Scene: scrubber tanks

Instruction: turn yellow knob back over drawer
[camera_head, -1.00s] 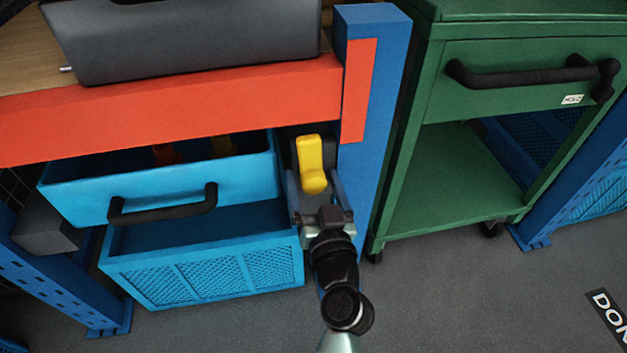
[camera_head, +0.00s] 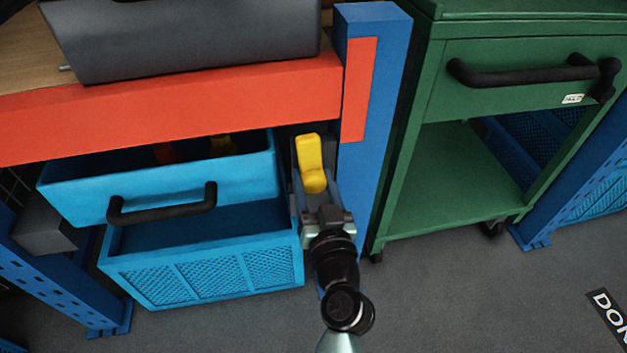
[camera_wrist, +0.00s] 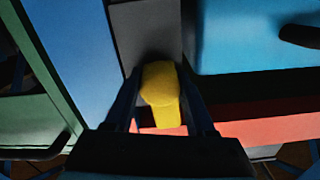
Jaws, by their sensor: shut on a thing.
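The yellow knob (camera_head: 310,158) sits on a dark mount between the blue drawer and the blue post, and its handle runs nearly upright in the head view. My gripper (camera_head: 315,188) is shut on the lower, rounded end of the knob, with one finger on each side. In the wrist view the knob (camera_wrist: 160,88) lies between the two fingers of my gripper (camera_wrist: 160,105). The blue drawer (camera_head: 245,178) to the left is pulled open, with a black handle (camera_head: 163,205) and a red and a yellow item partly seen inside.
A blue post (camera_head: 365,200) stands close to the right of my gripper. An orange-red beam (camera_head: 170,105) runs above the drawer. A blue crate (camera_head: 205,270) is below it. A green cart (camera_head: 450,190) stands further right, with open grey floor in front.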

